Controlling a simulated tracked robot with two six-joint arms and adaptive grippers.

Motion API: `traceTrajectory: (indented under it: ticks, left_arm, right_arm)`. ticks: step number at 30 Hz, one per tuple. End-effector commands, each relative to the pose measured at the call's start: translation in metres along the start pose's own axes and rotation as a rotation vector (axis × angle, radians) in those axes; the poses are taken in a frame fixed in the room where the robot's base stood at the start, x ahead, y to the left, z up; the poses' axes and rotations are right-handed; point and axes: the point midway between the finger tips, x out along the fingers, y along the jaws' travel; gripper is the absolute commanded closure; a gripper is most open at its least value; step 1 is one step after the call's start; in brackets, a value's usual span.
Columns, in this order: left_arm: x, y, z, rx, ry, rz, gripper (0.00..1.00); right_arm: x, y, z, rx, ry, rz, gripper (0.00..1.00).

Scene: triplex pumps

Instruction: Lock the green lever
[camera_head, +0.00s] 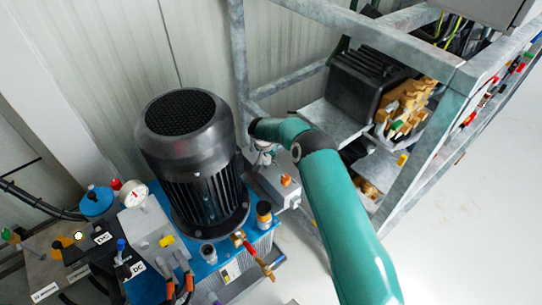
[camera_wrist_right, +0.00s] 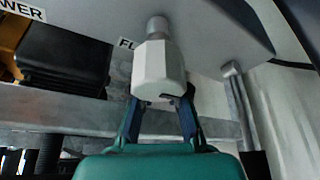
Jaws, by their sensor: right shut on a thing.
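My right arm reaches up from the bottom of the head view. My right gripper (camera_head: 263,150) is at its far end, beside the black motor, largely hidden by the arm. In the right wrist view the two dark fingers of my right gripper (camera_wrist_right: 160,112) are closed around the lower end of a pale grey faceted fitting (camera_wrist_right: 158,70). The fitting hangs from a grey panel (camera_wrist_right: 215,35) with partly hidden lettering. I cannot make out a green lever for certain in either view. My left gripper is not in view.
A black finned motor (camera_head: 192,160) stands on a blue unit left of my arm. A red-handled valve (camera_head: 262,262) is at its front. A galvanised steel frame (camera_head: 425,130) with a dark pump (camera_head: 362,85) stands right. The pale floor (camera_head: 470,220) at right is clear.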

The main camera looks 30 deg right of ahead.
Motion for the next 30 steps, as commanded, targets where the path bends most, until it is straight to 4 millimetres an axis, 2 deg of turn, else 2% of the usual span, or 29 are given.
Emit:
traceTrajectory:
  ticks: [2, 11, 12, 15, 16, 25, 30]
  left_arm:
    - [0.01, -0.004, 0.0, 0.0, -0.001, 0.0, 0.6]
    - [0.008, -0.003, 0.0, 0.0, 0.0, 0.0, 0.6]
    - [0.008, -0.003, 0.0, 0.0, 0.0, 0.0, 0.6]
    - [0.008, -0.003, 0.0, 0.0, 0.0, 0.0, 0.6]
    - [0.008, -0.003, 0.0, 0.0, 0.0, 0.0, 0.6]
    - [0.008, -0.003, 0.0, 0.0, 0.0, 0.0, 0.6]
    - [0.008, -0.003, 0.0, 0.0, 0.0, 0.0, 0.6]
  right_arm:
    - [0.003, -0.002, 0.001, -0.035, 0.002, -0.017, 1.0]
    - [-0.001, -0.004, 0.0, -0.052, 0.002, -0.025, 1.0]
    - [-0.001, -0.004, 0.0, -0.052, 0.003, -0.025, 0.79]
    - [0.0, -0.004, 0.0, -0.052, 0.002, -0.024, 0.63]
    - [0.0, -0.004, 0.0, -0.052, 0.002, -0.024, 0.6]
    - [-0.001, -0.003, 0.0, -0.051, 0.002, -0.023, 0.6]
    - [-0.014, -0.004, -0.001, -0.053, 0.003, -0.024, 0.6]
